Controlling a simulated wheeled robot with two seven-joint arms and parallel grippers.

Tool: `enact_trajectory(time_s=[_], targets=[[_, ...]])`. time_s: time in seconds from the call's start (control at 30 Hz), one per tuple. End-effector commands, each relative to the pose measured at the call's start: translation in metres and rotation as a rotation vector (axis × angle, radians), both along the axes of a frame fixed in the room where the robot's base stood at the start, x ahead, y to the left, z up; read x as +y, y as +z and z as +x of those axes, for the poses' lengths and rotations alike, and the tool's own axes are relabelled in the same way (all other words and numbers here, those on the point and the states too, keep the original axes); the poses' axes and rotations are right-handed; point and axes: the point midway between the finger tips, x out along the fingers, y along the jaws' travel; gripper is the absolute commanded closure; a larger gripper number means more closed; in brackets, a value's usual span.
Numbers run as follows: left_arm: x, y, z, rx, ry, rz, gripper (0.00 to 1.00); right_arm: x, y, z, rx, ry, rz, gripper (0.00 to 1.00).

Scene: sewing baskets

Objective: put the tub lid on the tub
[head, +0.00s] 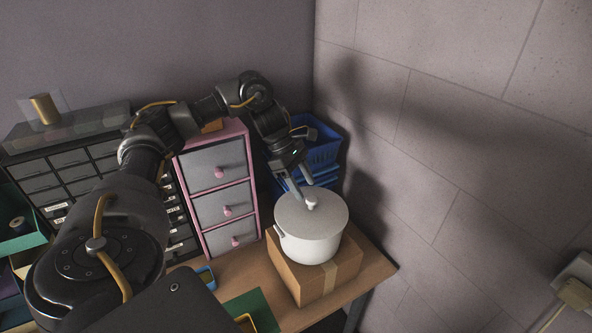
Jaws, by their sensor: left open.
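The white tub (308,248) stands upright on a cardboard box near the table's right end. The pale round tub lid (325,221) lies over the tub's mouth and looks about level, with a small knob (312,204) in its middle. From this angle I see no clear gap between lid and rim. My left gripper (305,190) is open, its two fingers pointing down just above and behind the knob. I cannot tell whether a finger touches the knob. My right gripper is not in view.
The cardboard box (318,284) is under the tub. A pink-framed drawer unit (222,208) stands left of it, and blue baskets (323,152) stand behind. A grey wall (470,130) rises close on the right. A green mat (250,307) lies at the front.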

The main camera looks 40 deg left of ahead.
Motion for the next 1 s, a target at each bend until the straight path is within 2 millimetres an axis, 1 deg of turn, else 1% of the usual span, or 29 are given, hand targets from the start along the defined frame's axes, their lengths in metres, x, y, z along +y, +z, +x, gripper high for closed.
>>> enact_trajectory(time_s=[0.03, 0.1, 0.2, 0.33, 0.5, 1.0], targets=[[0.005, 0.012, 0.000, -0.004, 0.002, 0.002, 0.46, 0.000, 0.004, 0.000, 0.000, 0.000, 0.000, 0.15], [0.010, 0.021, -0.002, -0.003, 0.003, 0.002, 0.46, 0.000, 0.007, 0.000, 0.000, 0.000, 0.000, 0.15], [0.017, 0.033, -0.004, -0.002, 0.001, 0.002, 0.46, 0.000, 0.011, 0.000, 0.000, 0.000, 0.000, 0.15], [0.021, 0.041, -0.006, -0.001, 0.000, 0.000, 0.46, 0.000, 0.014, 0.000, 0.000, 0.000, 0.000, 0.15], [0.024, 0.044, -0.007, 0.002, 0.000, 0.001, 0.46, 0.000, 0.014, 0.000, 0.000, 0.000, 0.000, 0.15], [0.024, 0.044, -0.007, 0.001, 0.000, 0.001, 0.46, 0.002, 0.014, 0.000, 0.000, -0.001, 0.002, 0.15]])
